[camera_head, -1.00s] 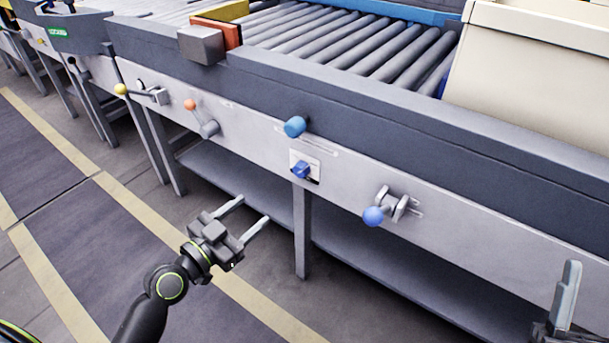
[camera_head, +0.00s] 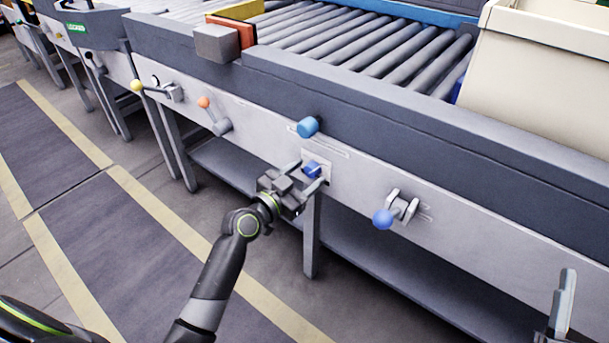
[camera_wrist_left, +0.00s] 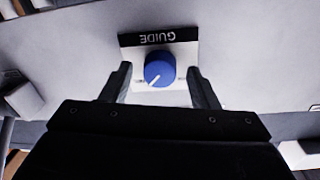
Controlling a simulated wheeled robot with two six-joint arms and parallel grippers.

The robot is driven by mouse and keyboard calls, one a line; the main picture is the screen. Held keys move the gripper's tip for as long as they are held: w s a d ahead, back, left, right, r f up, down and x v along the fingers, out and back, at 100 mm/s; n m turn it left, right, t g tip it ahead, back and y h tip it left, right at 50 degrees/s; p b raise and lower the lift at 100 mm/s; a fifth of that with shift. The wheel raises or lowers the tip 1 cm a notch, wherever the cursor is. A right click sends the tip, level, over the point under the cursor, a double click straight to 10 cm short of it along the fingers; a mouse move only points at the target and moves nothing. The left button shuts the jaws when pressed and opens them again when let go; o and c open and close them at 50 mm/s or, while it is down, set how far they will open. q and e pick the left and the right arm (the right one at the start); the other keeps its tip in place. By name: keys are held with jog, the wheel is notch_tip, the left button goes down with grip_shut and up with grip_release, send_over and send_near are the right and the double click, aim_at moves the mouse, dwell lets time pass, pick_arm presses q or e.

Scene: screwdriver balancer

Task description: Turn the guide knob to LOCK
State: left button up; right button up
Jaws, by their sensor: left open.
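The guide knob (camera_head: 312,169) is a small blue knob on a white plate on the conveyor's front panel. In the left wrist view the blue knob (camera_wrist_left: 160,69) has a white pointer line aimed toward the lower left of the picture. Its black label (camera_wrist_left: 160,38) reads GUIDE, upside down. My left gripper (camera_head: 308,174) is open in front of the plate. In the left wrist view its fingers (camera_wrist_left: 160,88) stand on either side of the knob, with gaps showing. My right gripper (camera_head: 563,308) shows only partly at the lower right edge, so its opening is unclear.
A blue cylindrical knob (camera_head: 307,127) is above the plate. A blue ball-ended lever (camera_head: 384,218) is to the right. Orange (camera_head: 204,102) and yellow (camera_head: 137,86) ball levers are to the left. A cream bin (camera_head: 550,70) stands on the rollers. A lower shelf (camera_head: 400,285) runs beneath.

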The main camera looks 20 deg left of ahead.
pick_arm(q)
jog(key=c, duration=1)
